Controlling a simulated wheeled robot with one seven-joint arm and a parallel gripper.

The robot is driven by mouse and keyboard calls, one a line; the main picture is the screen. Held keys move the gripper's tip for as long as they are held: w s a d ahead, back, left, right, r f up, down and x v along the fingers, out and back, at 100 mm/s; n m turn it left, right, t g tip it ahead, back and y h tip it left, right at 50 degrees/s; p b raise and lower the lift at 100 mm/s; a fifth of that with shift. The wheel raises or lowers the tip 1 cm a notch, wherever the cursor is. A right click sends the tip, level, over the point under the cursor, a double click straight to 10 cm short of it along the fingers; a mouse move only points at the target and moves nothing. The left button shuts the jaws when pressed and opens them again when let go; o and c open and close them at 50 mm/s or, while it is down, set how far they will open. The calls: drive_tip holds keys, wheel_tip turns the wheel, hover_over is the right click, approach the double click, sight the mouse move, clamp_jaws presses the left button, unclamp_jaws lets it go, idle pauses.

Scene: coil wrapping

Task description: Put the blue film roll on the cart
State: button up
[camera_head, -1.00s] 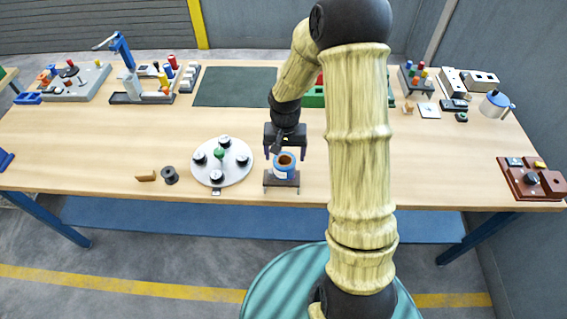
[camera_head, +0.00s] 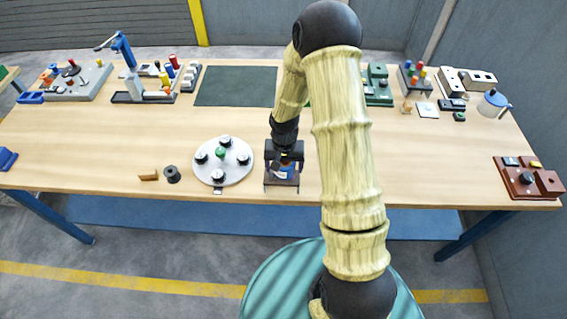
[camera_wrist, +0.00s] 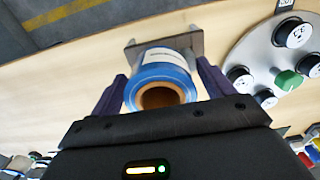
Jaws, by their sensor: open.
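The blue film roll (camera_wrist: 164,72) has a brown core and a white label band. In the wrist view it stands between the two open fingers of my gripper (camera_wrist: 160,88), with no clear grip on it. It rests at a small dark cart (camera_wrist: 190,42), whose plate shows beyond the roll. In the head view my gripper (camera_head: 284,170) is over the cart (camera_head: 281,187), and the roll (camera_head: 284,168) is mostly hidden by the gripper.
A round white plate (camera_head: 232,172) with black knobs and a green centre lies just left of the cart. A black spool (camera_head: 172,174) and a small brown block (camera_head: 148,177) lie further left. A red-brown box (camera_head: 527,180) stands far right.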

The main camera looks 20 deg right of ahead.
idle(0.5)
drive_tip(key=c, duration=1.2)
drive_tip(key=shift+w+r, duration=0.1)
wheel_tip(320, 180, up, 10)
drive_tip(key=b, duration=0.2)
drive_tip(key=shift+b, duration=0.3)
